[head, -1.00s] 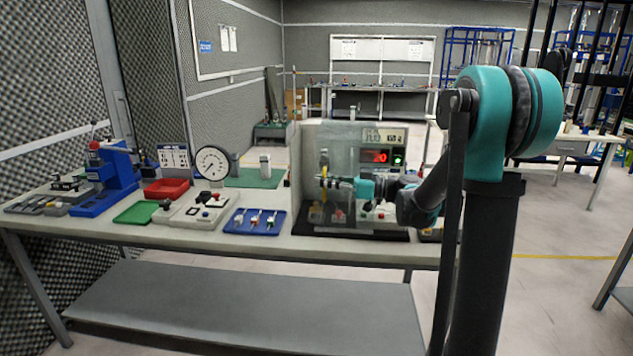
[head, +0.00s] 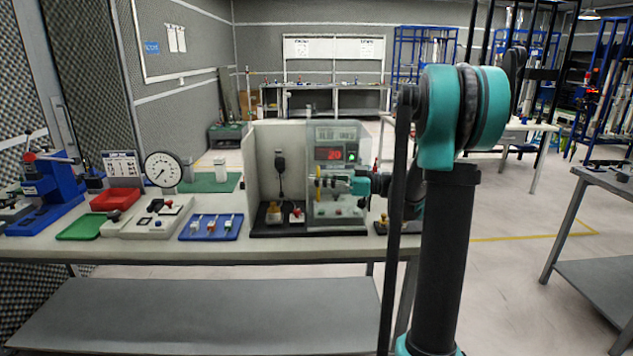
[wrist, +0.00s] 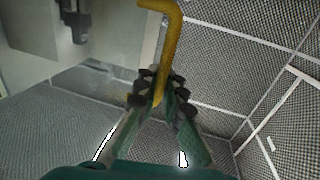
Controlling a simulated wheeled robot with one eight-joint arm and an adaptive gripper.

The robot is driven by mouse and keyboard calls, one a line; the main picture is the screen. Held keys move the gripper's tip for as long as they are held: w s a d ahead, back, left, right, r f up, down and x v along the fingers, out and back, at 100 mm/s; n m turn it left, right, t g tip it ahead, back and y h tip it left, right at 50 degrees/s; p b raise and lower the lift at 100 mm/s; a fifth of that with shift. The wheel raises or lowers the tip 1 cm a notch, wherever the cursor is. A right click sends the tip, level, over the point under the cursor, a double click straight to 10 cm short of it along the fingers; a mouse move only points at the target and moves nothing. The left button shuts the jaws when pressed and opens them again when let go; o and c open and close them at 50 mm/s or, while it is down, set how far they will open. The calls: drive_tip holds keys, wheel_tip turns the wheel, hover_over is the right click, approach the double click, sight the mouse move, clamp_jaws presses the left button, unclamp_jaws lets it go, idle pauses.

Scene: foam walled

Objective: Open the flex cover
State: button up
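The flex cover (head: 325,205) is a clear pane on the front of a pale walled test station in the head view. It stands over the right part of the station, in front of the red display. The left part is uncovered. A yellow handle (head: 318,181) stands at the cover's left side. In the wrist view the bent yellow handle (wrist: 172,50) runs down between the fingertips. My gripper (wrist: 162,92) is shut on it; it also shows in the head view (head: 332,182), pointing left.
The station's left bay shows a black hanging part (head: 280,165) and small knobs on a dark base. On the bench left of it are a blue tray (head: 211,238), a dial gauge (head: 163,169), red and green trays and a blue press (head: 50,186).

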drive_tip(key=shift+o, duration=1.1)
drive_tip(key=v, duration=1.2)
drive_tip(key=s+a+f+m+g+h, duration=0.1)
drive_tip(key=s+a+f+m+h, duration=0.7)
drive_tip(key=s+f, duration=0.45)
drive_tip(key=s+d+f+m+t+h, duration=0.1)
drive_tip(key=s+d+f+m+h, duration=0.6)
drive_tip(key=s+f, duration=0.4)
drive_tip(key=d+f+h, duration=0.1)
drive_tip(key=h, duration=0.1)
drive_tip(key=shift+s+d+f+h, duration=0.25)
drive_tip(key=shift+s+f+h, duration=0.05)
drive_tip(key=shift+s, duration=0.05)
